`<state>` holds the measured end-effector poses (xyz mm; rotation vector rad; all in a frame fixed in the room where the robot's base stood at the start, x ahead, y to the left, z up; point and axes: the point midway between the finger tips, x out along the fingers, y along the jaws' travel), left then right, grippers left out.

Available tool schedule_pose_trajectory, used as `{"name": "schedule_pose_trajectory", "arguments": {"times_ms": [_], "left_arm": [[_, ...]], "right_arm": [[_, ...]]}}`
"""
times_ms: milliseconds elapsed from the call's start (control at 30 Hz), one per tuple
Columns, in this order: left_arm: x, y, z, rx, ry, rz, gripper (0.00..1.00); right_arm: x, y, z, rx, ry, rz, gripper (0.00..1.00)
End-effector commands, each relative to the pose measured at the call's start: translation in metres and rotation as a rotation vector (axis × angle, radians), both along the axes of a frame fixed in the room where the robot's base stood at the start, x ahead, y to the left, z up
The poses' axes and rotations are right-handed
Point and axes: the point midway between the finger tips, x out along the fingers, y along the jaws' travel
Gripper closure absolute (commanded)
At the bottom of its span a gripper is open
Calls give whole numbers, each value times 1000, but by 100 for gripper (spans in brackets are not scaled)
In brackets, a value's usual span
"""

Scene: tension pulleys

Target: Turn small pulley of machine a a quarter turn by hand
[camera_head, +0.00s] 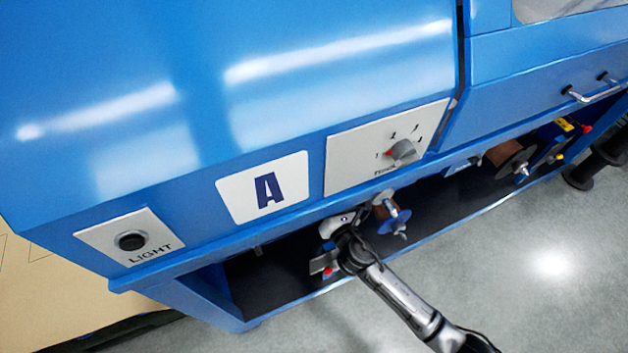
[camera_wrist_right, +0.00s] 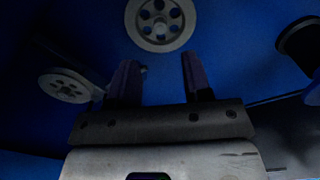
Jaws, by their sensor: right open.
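Machine A is the blue cabinet marked with a white A plate (camera_head: 264,187). In the right wrist view, a grey wheel with round holes (camera_wrist_right: 160,22) is at the top centre, beyond my right gripper's fingertips. A second holed wheel (camera_wrist_right: 66,87) is at the left and looks smaller. I cannot tell for certain which is the small pulley. My right gripper (camera_wrist_right: 158,68) is open and empty, its two dark fingers apart and pointing toward the upper wheel without visibly touching it. In the head view, its arm reaches into the machine's low bay, where the fingertips are hidden.
The bay's upper edge hangs over my arm. A blue spool-like part (camera_head: 392,220) is just right of my wrist. The front panel has a dial knob (camera_head: 403,151) and a light button (camera_head: 131,241). Grey floor (camera_head: 500,270) is open at the lower right.

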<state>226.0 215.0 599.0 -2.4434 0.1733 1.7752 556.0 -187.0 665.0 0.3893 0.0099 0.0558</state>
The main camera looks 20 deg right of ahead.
Motion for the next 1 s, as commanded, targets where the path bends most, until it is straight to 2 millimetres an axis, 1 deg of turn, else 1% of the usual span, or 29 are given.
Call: {"name": "schedule_pose_trajectory", "arguments": {"times_ms": [33, 200, 400, 500, 633, 967, 1000], "left_arm": [[0, 0, -6, 0, 0, 0, 55], [0, 0, -16, 1, 1, -1, 55], [0, 2, -24, 7, 1, -5, 55], [0, 3, -26, 11, 1, -7, 55], [0, 4, -28, 14, 1, -9, 55], [0, 3, -27, 12, 1, -8, 55], [0, 3, -27, 11, 1, -7, 55]], "right_arm": [[11, 1, -2, 2, -2, 0, 55], [39, 2, -2, 2, -2, -1, 55], [63, 3, -2, 3, 1, -1, 55], [70, 4, -1, 2, 0, -1, 55], [75, 4, -1, 3, 1, -1, 55], [76, 4, 0, 3, 1, -1, 55], [76, 4, 0, 4, 2, -1, 59]]}}
